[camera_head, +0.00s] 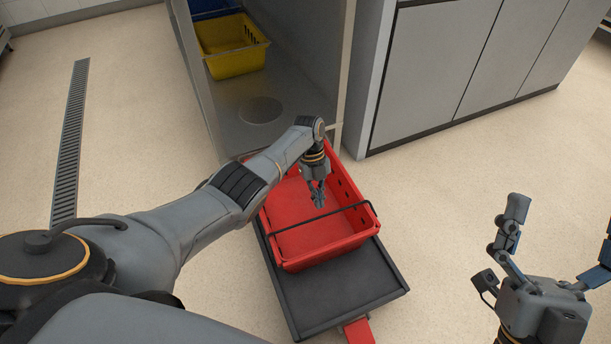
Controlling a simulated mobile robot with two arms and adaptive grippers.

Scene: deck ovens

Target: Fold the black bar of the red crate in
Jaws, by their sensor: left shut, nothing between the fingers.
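The red crate (308,252) sits on a dark flat platform (350,285) low in front of me. Its black bar (325,216) runs across the open top, from the left rim to the right rim, over the near part of the crate. My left gripper (318,203) points down over the crate, just at the far side of the bar. Its fingers are shut with nothing between them; whether they touch the bar I cannot tell. My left arm hides part of the crate's left and far sides. My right gripper (563,217) is open and empty at the lower right, away from the crate.
A metal cabinet or shelf bay (295,85) stands behind the crate, with a yellow crate (232,62) and a blue one (212,8) inside. Grey cabinets (440,65) stand at the back right. Floor right of the platform is clear. A floor drain (70,140) lies left.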

